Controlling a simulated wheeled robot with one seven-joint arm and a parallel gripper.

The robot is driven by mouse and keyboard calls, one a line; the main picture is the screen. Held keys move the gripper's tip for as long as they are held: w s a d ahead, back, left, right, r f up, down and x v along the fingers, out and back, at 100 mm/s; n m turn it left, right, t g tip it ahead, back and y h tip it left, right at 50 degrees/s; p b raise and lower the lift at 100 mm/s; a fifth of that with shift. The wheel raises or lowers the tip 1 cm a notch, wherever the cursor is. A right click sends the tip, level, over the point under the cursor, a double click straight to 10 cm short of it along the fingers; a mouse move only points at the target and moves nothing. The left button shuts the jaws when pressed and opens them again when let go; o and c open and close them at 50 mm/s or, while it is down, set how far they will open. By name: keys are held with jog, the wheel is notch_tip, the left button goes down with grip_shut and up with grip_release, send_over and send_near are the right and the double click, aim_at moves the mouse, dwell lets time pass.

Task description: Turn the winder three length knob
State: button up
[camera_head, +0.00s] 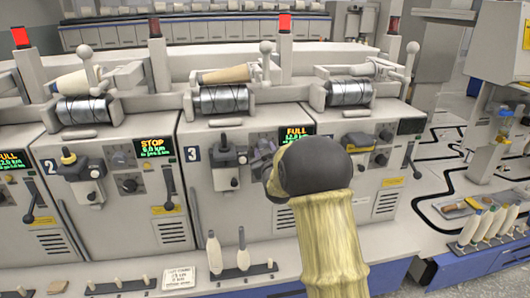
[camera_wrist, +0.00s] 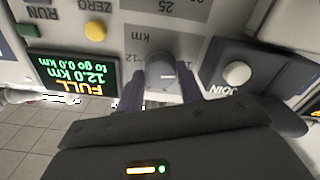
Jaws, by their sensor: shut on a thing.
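The winder three panel (camera_head: 215,144) stands in the middle of the head view, marked with a 3. In the wrist view its grey length knob (camera_wrist: 160,72) sits under the "km" label, with a pale pointer mark on its face. My gripper (camera_wrist: 161,92) has its two dark fingers on either side of the knob, shut on it. In the head view my gripper (camera_head: 264,164) is at the panel, and my arm hides the knob. The winder's display (camera_wrist: 72,75) appears upside down in the wrist view and reads FULL, 12.0 km, to go 0.0 km.
In the wrist view a white JOIN button (camera_wrist: 237,73) lies right of the knob, and a yellow button (camera_wrist: 95,30) and green button (camera_wrist: 28,31) lie left. Winder two's display (camera_head: 155,146) reads STOP. A ledge with white bobbins (camera_head: 243,250) runs below.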

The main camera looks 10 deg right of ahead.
jog(key=shift+f, duration=0.3)
jog(key=o, duration=1)
jog(key=shift+r, duration=0.15)
jog(key=s, duration=1.7)
jog(key=shift+s+p, duration=0.25)
jog(key=shift+p, duration=0.15)
